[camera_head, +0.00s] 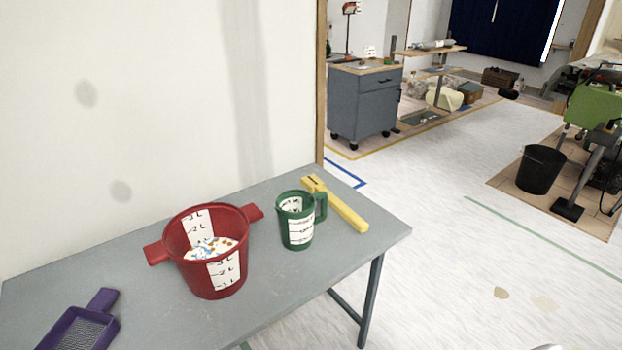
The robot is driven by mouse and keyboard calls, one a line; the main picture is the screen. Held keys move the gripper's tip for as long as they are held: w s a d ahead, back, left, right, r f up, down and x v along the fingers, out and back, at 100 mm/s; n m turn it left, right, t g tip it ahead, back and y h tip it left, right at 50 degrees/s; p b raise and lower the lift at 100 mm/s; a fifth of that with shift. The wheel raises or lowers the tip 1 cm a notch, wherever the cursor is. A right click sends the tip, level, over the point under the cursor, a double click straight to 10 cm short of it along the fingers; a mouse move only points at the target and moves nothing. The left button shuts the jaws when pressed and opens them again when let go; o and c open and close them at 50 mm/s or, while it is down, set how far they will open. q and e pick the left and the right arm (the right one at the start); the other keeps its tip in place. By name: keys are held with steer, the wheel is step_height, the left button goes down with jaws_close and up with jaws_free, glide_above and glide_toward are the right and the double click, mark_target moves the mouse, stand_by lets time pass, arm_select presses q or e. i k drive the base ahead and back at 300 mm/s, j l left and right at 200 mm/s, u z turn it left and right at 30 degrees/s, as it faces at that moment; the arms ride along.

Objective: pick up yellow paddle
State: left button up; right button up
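The yellow paddle (347,211) lies flat on the grey table (266,303) near its right end. Its wider head points to the back left and its other end toward the table's right edge. The green measuring jug (298,232) stands just left of the paddle, its handle close to it. Neither of my grippers can be made out in the head view. A small pale shape shows at the bottom edge on the right, too little to identify.
A red two-handled bucket (208,252) with pale contents stands mid-table. A purple grater-like tool (80,325) lies at the front left. The wall (150,120) runs along the table's back. Open floor (480,270) lies to the right.

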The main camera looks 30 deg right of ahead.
mark_target(313, 184)
steer(key=z, duration=1.2)
